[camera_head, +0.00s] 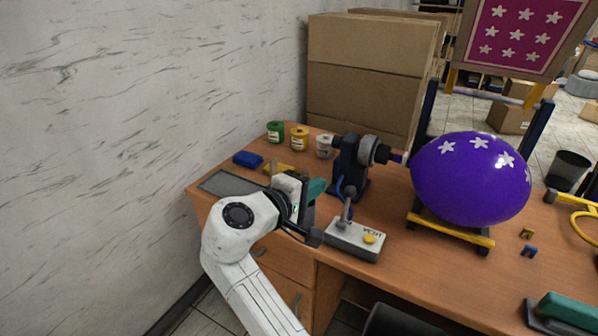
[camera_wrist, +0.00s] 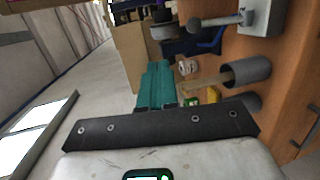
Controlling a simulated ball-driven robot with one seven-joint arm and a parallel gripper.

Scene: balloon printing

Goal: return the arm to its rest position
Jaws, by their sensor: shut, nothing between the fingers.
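My gripper (camera_head: 317,188) is at the end of my white arm, over the left part of the wooden desk (camera_head: 400,240). Its teal fingers show beside the dark blue machine and behind the lever box. In the wrist view my gripper (camera_wrist: 157,66) has its teal fingers pressed together, with nothing between them. The fingers are apart from the machine as far as I can see. The arm's wrist hides part of the desk's left side.
A purple balloon (camera_head: 470,185) with white stars sits on a stand beside the dark blue machine (camera_head: 350,165). A grey lever box (camera_head: 353,240) stands near the front edge. Green (camera_head: 275,131), yellow (camera_head: 299,138) and white (camera_head: 324,146) jars stand behind. Cardboard boxes (camera_head: 365,90) rise beyond.

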